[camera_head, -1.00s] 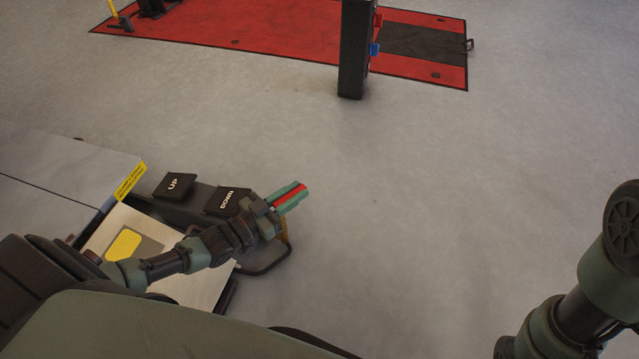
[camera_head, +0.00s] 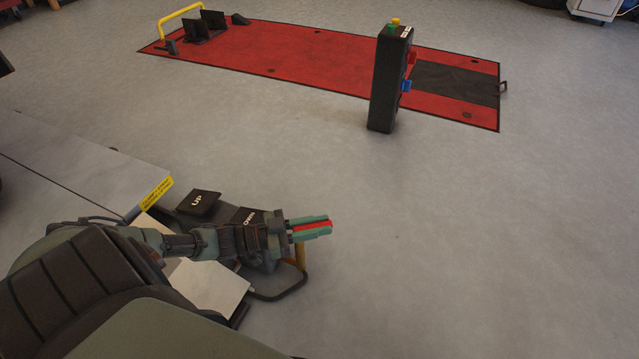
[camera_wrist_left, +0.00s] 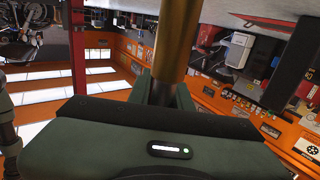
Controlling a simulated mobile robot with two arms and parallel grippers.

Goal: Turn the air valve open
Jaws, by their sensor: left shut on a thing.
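My left gripper (camera_head: 327,225) reaches in from the left in the head view. Its green fingers are shut on a narrow red handle (camera_head: 311,227), which looks like the air valve's lever. A yellow-brass post (camera_head: 301,257) stands just below the fingers, beside the lift's foot pedals. In the left wrist view a brass cylinder (camera_wrist_left: 176,40) rises right in front of the fingers. The joint between handle and post is hidden by the gripper. My right gripper is in neither view.
The UP pedal (camera_head: 199,202) and the partly covered DOWN pedal (camera_head: 247,216) lie beside my left wrist. A dark hoop (camera_head: 281,294) juts out below. A black control post (camera_head: 388,85) stands before a red lift mat (camera_head: 300,60). The floor to the right is clear.

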